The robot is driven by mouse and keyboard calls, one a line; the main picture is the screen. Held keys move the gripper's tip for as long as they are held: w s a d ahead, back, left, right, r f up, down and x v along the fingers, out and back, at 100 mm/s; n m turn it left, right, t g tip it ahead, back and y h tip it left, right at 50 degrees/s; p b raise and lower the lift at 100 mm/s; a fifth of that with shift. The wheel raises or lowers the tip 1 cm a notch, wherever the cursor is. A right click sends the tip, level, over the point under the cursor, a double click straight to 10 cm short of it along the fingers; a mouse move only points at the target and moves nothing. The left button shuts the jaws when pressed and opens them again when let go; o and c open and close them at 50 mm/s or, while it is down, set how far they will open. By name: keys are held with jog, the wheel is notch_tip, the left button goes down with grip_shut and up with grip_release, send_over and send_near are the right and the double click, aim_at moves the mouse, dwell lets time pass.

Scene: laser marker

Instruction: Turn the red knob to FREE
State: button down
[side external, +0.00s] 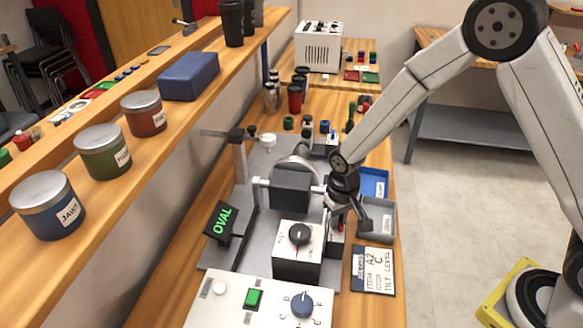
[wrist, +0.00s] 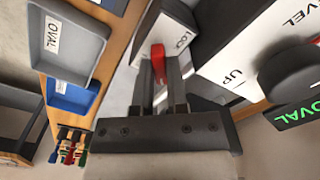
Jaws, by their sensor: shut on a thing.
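The red knob (wrist: 158,52) shows in the wrist view as a narrow red grip beside a white plate (wrist: 170,30) with black lettering that starts "LOC"; the rest of the word is hidden. My gripper (wrist: 159,72) has its two fingers closed on the knob, one on each side. In the side external view my gripper (side external: 339,214) reaches down at the right side of the grey machine. Only a small bit of red (side external: 340,227) shows below the fingers there. A FREE mark is not visible in either view.
A white-topped box with a black knob (side external: 300,234) stands close to my gripper; its plate reads UP and LEVEL in the wrist view. A display (side external: 222,222) reads OVAL. A grey tray (side external: 391,236) and a blue tray (side external: 385,181) lie to the right, with a card (side external: 373,270) in front.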

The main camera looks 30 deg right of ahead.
jog(key=m, duration=0.3)
jog(key=shift+m, duration=2.3)
jog(key=c, duration=0.6)
grip_release()
jog(key=shift+c, duration=0.2)
jog(key=shift+n, duration=0.3)
